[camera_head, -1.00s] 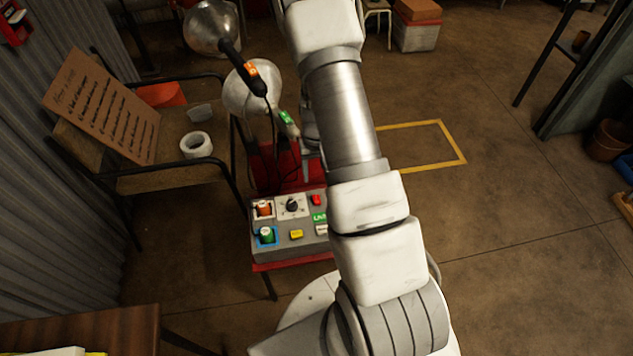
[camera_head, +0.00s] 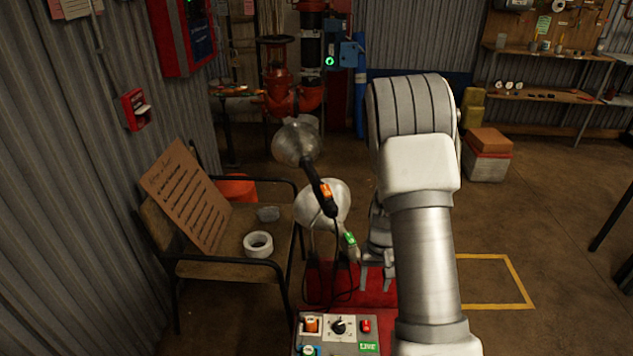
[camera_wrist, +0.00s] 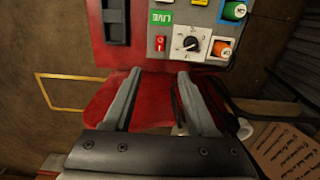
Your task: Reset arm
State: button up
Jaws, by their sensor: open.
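My arm rises from the bottom of the head view and bends over at an upper joint. My gripper (camera_head: 376,280) hangs below that bend, partly behind the arm, with its fingers pointing down over a red platform (camera_head: 340,287). In the wrist view my gripper (camera_wrist: 159,74) has its two grey fingers spread apart with nothing between them. The red surface lies under the fingers. A grey control box (camera_head: 352,349) with a dial, buttons and a green LIVE label is beyond the fingertips in the wrist view (camera_wrist: 205,65). It is cut off at the bottom of the head view.
Two lamp-like metal domes (camera_head: 296,143) with handles and cables stand left of my gripper. A bench (camera_head: 215,268) holds a tape roll (camera_head: 258,244) and a written board (camera_head: 185,195). Stacked boxes (camera_head: 487,165) stand behind right. Floor inside the yellow outline (camera_head: 497,306) is clear.

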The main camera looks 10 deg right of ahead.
jog(key=s+a+r+n+t, duration=0.15)
jog(key=a+r, duration=0.25)
jog(key=r, duration=0.7)
jog(key=s+a+r+t, duration=0.1)
jog(key=s+a+r, duration=0.25)
jog(key=r, duration=0.65)
jog(key=s+a+r+n+t, duration=0.1)
jog(key=s+a+r+t, duration=0.15)
jog(key=s+r, duration=0.45)
jog(key=s+a+r+n+t, duration=0.1)
jog(key=s+a+r, duration=0.25)
jog(key=s, duration=0.45)
notch_tip(320, 180, up, 16)
jog(key=p, duration=1.5)
jog(key=shift+d, duration=0.35)
